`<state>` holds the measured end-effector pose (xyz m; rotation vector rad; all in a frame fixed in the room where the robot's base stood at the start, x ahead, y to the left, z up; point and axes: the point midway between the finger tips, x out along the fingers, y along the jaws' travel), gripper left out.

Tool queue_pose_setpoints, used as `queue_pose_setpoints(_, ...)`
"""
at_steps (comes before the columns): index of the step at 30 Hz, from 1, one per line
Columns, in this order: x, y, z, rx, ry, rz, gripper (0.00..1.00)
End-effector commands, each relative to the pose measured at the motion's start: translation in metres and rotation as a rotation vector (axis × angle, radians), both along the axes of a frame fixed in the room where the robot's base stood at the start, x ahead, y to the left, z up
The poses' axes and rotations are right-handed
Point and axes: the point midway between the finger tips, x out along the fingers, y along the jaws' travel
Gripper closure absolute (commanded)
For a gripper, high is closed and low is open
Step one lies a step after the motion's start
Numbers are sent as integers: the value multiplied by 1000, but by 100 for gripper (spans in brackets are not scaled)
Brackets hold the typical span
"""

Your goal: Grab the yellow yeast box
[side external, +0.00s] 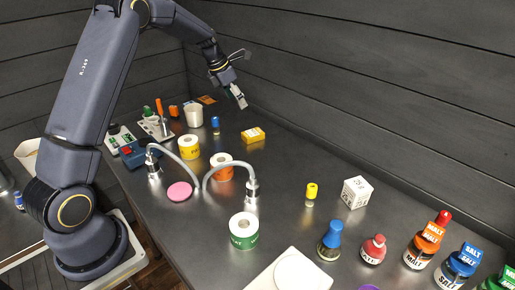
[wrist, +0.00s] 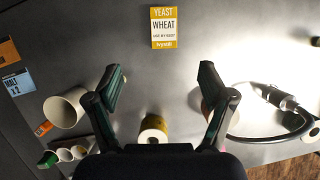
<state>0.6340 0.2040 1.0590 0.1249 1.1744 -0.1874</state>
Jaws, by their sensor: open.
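The yellow yeast box (side external: 253,135) lies flat on the dark metal table, toward the back near the wall. In the wrist view its yellow and white face (wrist: 164,27) reads "YEAST WHEAT" and sits at the top, just right of centre. My gripper (side external: 241,102) hangs above the table, up and to the left of the box in the side view. In the wrist view my gripper (wrist: 158,90) has its two fingers wide apart with nothing between the tips. The box lies ahead of the fingertips, apart from them.
A white cup (side external: 193,115), a small blue-capped bottle (side external: 215,124) and a yellow-labelled roll (side external: 190,148) stand near the box. A curved hose (side external: 232,165) lies closer to the front. A white cube (side external: 357,192) and several capped bottles stand further right. Table around the box is clear.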

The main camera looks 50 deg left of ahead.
Motion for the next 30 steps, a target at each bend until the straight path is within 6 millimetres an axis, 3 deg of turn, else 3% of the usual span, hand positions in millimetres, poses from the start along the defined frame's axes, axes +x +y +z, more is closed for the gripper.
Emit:
queue_pose_setpoints(12, 33, -9, -84, -1, 1, -4, 19)
queue_pose_setpoints(20, 39, -12, -104, -1, 0, -3, 19)
queue_pose_setpoints(27, 48, -18, -140, -1, 0, -5, 19)
queue_pose_setpoints(30, 51, -18, -146, 0, -1, -3, 19)
